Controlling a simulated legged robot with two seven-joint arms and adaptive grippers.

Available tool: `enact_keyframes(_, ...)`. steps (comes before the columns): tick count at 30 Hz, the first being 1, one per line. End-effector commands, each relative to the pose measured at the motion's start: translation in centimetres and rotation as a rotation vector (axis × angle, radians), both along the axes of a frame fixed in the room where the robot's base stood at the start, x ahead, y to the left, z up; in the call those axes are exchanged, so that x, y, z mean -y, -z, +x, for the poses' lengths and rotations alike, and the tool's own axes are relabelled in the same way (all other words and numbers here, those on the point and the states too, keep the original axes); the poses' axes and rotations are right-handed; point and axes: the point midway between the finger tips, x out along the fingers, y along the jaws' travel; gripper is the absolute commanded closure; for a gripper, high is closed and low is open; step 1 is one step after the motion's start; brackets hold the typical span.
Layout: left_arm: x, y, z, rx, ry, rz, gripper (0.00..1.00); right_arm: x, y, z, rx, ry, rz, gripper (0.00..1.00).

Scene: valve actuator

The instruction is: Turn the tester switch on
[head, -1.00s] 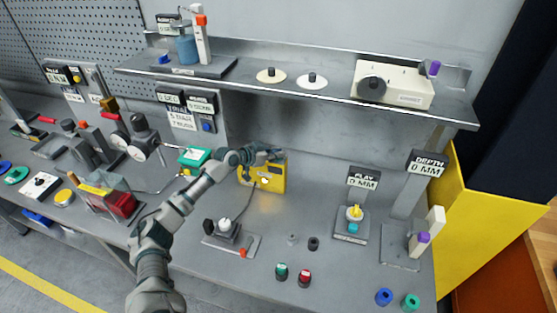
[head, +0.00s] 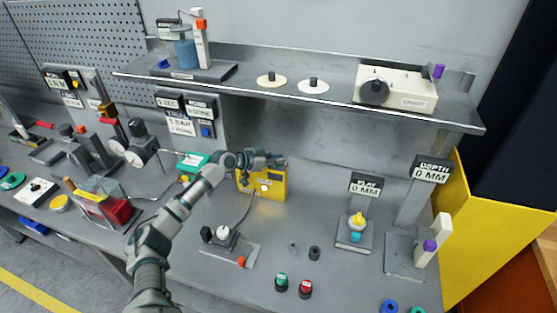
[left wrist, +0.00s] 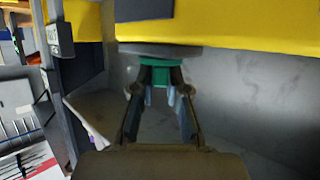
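The yellow tester box (head: 271,184) stands on the bench against the back panel, with a pale round part on its front. My left gripper (head: 272,161) is at the box's upper edge in the head view and partly covers it. In the left wrist view the yellow box (left wrist: 240,32) fills the top, with a dark grey rounded part (left wrist: 187,50) below it. There the fingers of my left gripper (left wrist: 160,75) converge on either side of a small green piece. I cannot tell whether they press on it. The switch is not clearly made out. My right gripper is not in view.
A shelf (head: 330,96) runs above the tester. A small stand with a white knob (head: 223,232) is in front, with a cable running up to the box.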

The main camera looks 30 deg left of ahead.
Motion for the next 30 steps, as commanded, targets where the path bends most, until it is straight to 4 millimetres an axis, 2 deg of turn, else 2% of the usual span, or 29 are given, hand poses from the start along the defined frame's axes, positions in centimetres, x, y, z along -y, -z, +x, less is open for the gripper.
enact_keyframes(1, -0.2, 0.4, -0.1, -0.009, -0.001, 0.004, 0.72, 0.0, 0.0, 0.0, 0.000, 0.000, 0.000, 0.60)
enact_keyframes(2, -0.2, 0.4, -0.1, -0.009, -0.001, 0.004, 0.64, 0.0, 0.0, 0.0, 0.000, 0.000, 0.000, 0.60)
enact_keyframes(3, -0.2, 0.4, -0.1, -0.009, -0.001, 0.004, 0.61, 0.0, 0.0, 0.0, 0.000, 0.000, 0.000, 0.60)
enact_keyframes(23, 0.0, 0.1, 0.0, -0.002, -0.002, 0.002, 0.61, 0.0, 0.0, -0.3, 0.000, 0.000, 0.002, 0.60)
enact_keyframes(26, -0.4, -0.2, -0.7, -0.001, -0.002, 0.002, 0.61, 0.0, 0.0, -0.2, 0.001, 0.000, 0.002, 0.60)
enact_keyframes(30, -1.7, -1.1, -2.9, -0.003, -0.002, 0.005, 0.61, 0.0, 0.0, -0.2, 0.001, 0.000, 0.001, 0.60)
